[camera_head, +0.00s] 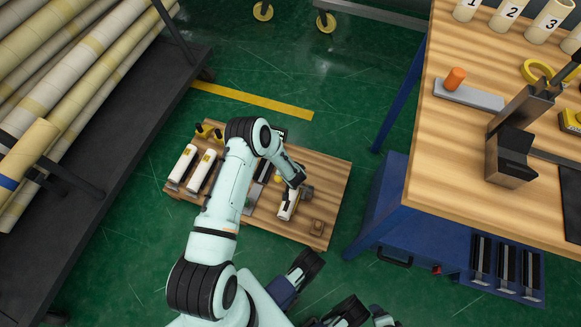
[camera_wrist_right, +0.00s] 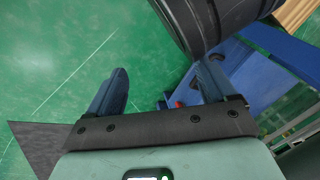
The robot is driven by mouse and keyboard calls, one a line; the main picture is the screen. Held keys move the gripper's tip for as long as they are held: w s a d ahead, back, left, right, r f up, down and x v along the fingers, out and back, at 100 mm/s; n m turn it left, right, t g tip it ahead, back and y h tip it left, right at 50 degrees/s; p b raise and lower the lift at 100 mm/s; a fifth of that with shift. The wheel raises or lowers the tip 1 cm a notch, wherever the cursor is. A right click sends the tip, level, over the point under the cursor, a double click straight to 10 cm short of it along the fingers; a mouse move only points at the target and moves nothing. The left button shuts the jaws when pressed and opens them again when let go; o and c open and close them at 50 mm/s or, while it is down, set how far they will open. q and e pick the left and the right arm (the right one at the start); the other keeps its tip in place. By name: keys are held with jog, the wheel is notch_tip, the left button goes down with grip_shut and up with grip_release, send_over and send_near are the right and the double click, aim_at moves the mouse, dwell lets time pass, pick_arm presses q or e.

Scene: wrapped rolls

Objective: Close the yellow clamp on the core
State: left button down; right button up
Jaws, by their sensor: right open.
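Small yellow-and-black pieces (camera_head: 208,132), possibly clamps, lie at the far left corner of a wooden board (camera_head: 332,190) low near the floor. I cannot tell which piece is the yellow clamp. Two white wrapped rolls (camera_head: 182,164) lie on the board's left side. My left arm reaches across the board, and its hand (camera_head: 292,180) is above a short white piece (camera_head: 287,208) with dark and yellow parts. Its fingertips are too small to read, and the arm hides the middle of the board. My right gripper (camera_wrist_right: 160,90) is open and empty over green floor in the right wrist view.
The wooden table at right carries numbered cores (camera_head: 507,13), a yellow ring (camera_head: 537,71), a yellow item (camera_head: 571,120) cut by the frame edge, and a black fixture (camera_head: 510,155). A blue cabinet (camera_head: 385,205) stands below. Long rolls (camera_head: 75,60) fill the left rack.

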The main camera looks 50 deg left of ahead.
pick_arm(q)
jog(key=shift+s+a+f+b, duration=0.35)
jog(key=shift+s+a+f, duration=0.05)
jog(key=shift+a+f, duration=0.3)
pick_arm(e)
jog(key=shift+s+a+f+g, duration=0.25)
jog(key=shift+s+f+g, duration=0.15)
jog(key=shift+s+f, duration=0.45)
jog(key=shift+s+r, duration=0.1)
pick_arm(q)
jog(key=p+v, duration=0.4)
jog(key=v, duration=0.9)
jog(key=shift+r, duration=0.2)
pick_arm(e)
notch_tip(320, 180, up, 6)
jog(key=a, duration=0.2)
jog(key=shift+a, duration=0.2)
pick_arm(q)
jog(key=shift+d, duration=0.1)
